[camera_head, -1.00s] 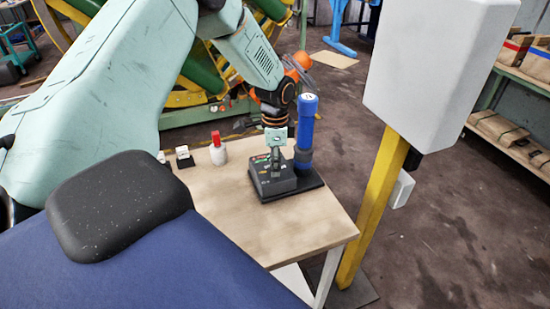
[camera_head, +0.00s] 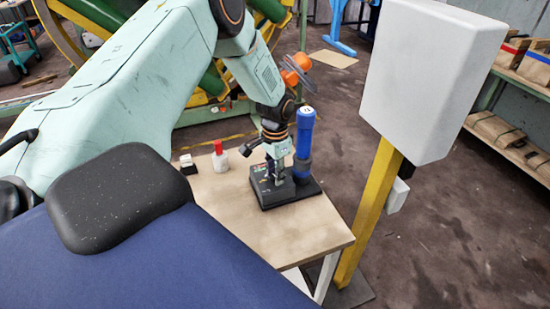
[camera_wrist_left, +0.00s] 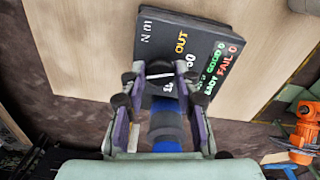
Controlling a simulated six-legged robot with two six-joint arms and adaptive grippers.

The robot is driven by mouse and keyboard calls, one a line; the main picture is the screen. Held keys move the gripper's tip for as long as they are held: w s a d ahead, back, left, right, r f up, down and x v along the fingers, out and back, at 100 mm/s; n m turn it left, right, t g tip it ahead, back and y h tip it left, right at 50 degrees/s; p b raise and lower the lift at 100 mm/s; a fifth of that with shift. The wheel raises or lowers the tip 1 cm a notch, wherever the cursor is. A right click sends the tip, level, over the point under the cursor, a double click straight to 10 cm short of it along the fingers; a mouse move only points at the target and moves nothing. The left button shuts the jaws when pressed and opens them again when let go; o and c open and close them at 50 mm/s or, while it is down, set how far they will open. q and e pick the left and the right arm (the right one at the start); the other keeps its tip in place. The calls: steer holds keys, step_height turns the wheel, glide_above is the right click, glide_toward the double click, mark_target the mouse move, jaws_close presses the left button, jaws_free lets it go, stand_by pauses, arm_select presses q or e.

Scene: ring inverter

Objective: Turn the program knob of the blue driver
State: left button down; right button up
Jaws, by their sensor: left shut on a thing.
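The blue driver (camera_head: 305,130) stands upright as a blue cylinder at the right end of a black base on the table. A black control box (camera_head: 270,192) sits beside it on this base. In the left wrist view the box (camera_wrist_left: 190,25) shows white, yellow, green and red lettering. My left gripper (camera_head: 274,182) points down onto the box. The blue driver (camera_wrist_left: 166,128) shows between the finger links. My right gripper is in neither view.
A red-capped white bottle (camera_head: 220,158) and a small white-topped block (camera_head: 187,164) stand at the table's left. The wooden table (camera_head: 290,232) is clear in front. A yellow post (camera_head: 368,215) with a white box (camera_head: 432,80) stands close at the right.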

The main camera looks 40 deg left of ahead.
arm_select(q)
steer(key=shift+w+r, duration=0.2)
steer(key=shift+w, duration=0.1)
steer(key=c, duration=1.3)
jaws_free()
steer(key=shift+c, duration=0.2)
steer(key=o, duration=0.4)
steer(key=shift+s+f, duration=0.1)
steer(key=shift+s, duration=0.1)
steer(key=shift+c, duration=0.2)
step_height(320, 180, up, 12)
